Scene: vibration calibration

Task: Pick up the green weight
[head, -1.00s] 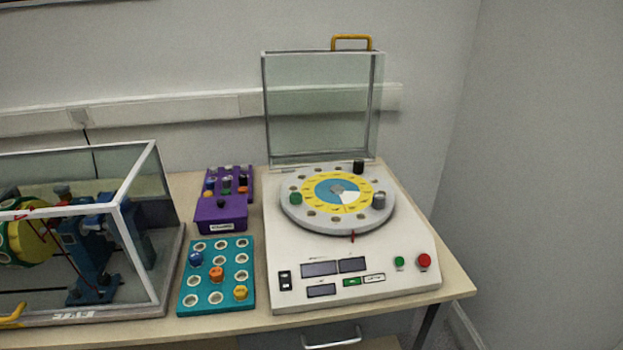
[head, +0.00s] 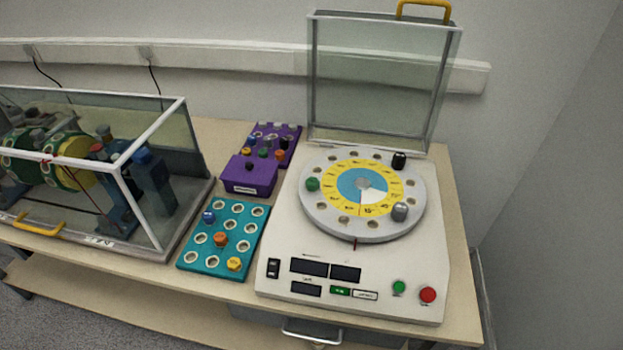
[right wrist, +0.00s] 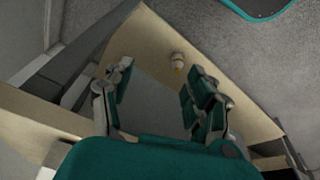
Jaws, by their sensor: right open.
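A green weight (head: 312,184) sits on the left side of the round grey disc (head: 330,222) of the white balancing machine in the head view. A black weight (head: 399,160) and a grey weight (head: 399,211) also stand on the disc. The purple rack (head: 295,135) behind holds several small coloured pieces, one of them green. My right gripper (right wrist: 160,82) is open and empty in the right wrist view, and the green weight does not show there. No gripper shows in the head view.
The machine's clear lid (head: 375,85) stands raised behind the disc. A teal tray (head: 205,262) with blue, orange and yellow weights lies left of the machine. A glass-walled case (head: 190,150) stands further left. A drawer handle (head: 312,331) juts from the table front.

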